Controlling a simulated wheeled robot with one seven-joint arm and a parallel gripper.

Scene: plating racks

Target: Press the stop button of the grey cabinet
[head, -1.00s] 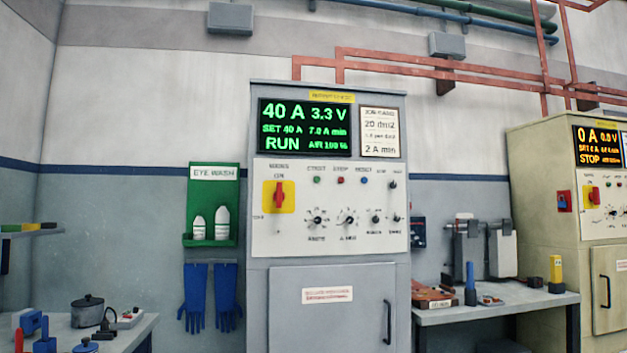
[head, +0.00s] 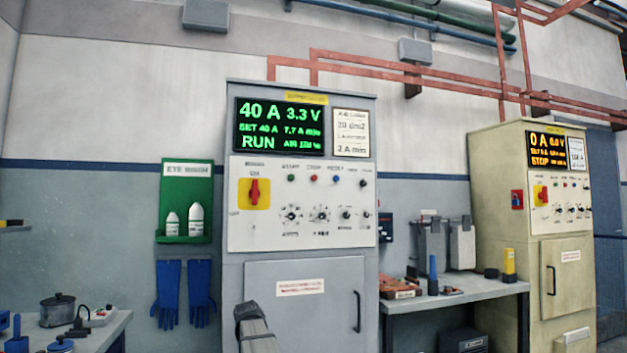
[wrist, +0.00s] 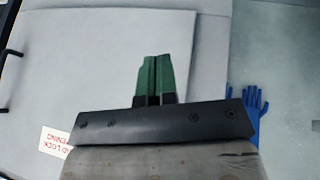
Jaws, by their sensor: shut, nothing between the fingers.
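The grey cabinet (head: 300,257) stands in the middle of the head view. Its green-lit screen (head: 280,127) reads 40 A, 3.3 V, RUN. On the white panel below, the small red stop button (head: 313,178) sits between a green start button (head: 291,178) and a blue reset button (head: 336,179). My gripper (wrist: 155,58) shows in the wrist view with its green fingers together and empty, in front of the cabinet's lower front. The buttons are not in the wrist view. In the head view only part of my arm shows, low in front of the cabinet door.
A red-on-yellow main switch (head: 254,193) is left of the buttons, with knobs below. A green eye wash shelf (head: 187,202) and blue gloves (head: 183,293) hang left. A bench (head: 455,297) and a cream cabinet (head: 500,215) reading STOP stand right.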

